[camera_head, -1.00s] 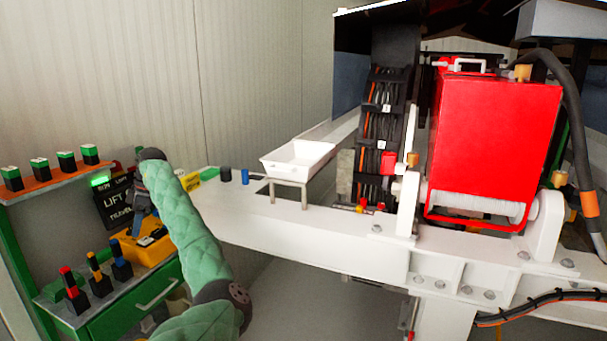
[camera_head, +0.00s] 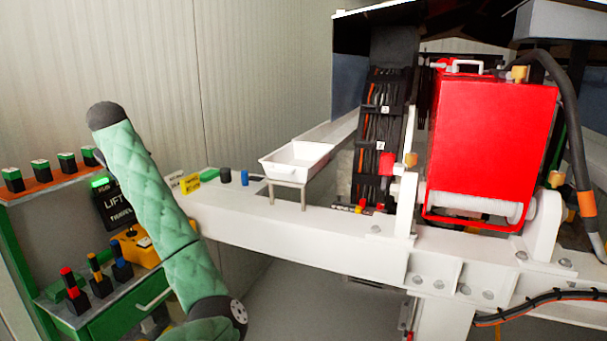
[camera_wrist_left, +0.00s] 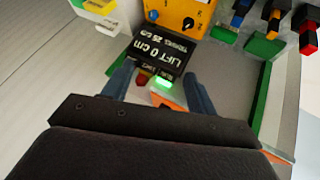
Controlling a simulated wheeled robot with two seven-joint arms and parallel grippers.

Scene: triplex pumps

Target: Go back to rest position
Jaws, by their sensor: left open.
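My left arm, in a green quilted sleeve, rises at the left of the head view in front of the green workbench; its gripper is hidden there. In the left wrist view my left gripper (camera_wrist_left: 160,92) is open, with two blue-grey fingers apart and nothing between them but the view of a lit green button (camera_wrist_left: 163,84). Beyond the fingertips is a black display (camera_wrist_left: 165,45) reading "LIFT 0 cm". The display also shows in the head view (camera_head: 113,205), partly behind my arm. My right gripper is in neither view.
The green bench (camera_head: 98,322) holds red, yellow and blue-topped pieces. An orange shelf (camera_head: 42,190) carries several green-topped blocks. A yellow control box (camera_head: 138,250) stands behind my arm. A white beam (camera_head: 300,235) bears a white tray (camera_head: 297,160) and a red pump unit (camera_head: 490,140).

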